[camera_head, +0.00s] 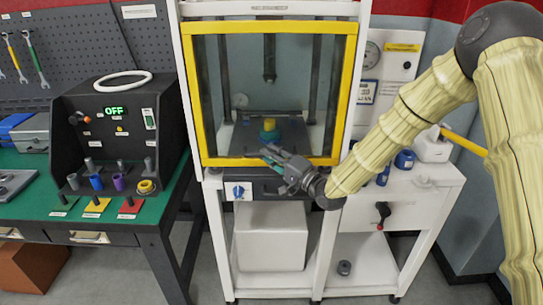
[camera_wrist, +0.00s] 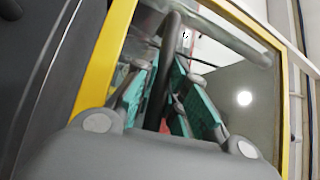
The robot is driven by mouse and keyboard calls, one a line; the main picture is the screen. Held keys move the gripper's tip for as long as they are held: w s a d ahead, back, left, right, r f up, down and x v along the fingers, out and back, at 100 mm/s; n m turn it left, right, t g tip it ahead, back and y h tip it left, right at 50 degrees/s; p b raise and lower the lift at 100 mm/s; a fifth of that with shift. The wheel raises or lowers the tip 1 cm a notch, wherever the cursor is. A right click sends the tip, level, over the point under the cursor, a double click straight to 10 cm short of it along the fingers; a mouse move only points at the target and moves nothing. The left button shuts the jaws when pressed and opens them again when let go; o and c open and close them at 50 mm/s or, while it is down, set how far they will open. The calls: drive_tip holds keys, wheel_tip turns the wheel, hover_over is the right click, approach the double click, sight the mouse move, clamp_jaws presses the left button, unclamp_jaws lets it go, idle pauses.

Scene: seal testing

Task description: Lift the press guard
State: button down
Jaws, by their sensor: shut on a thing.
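The press guard (camera_head: 348,95) is a clear pane in a yellow frame across the front of the white press cabinet. It covers the press opening, and its lower edge is just above the dark front panel. My gripper (camera_head: 268,152) is at the guard's lower edge, near its middle. In the wrist view my gripper (camera_wrist: 170,95) has its green-padded fingers on both sides of a dark curved handle bar (camera_wrist: 170,50), shut on it. The guard's yellow frame (camera_wrist: 105,55) also shows there. My gripper hides the handle in the head view.
Behind the pane is a yellow and blue part (camera_head: 269,131) under the press ram (camera_head: 269,60). A blue knob (camera_head: 239,191) is on the panel below. A green-topped bench (camera_head: 40,222) with a black test unit (camera_head: 125,130) stands left. Blue items (camera_head: 404,160) stand on the right shelf.

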wheel_tip(320, 180, up, 26)
drive_tip(key=p, duration=0.8)
drive_tip(key=c, duration=1.5)
unclamp_jaws()
drive_tip(key=shift+o, duration=0.2)
drive_tip(key=v, duration=1.2)
drive_tip(key=shift+f, duration=0.1)
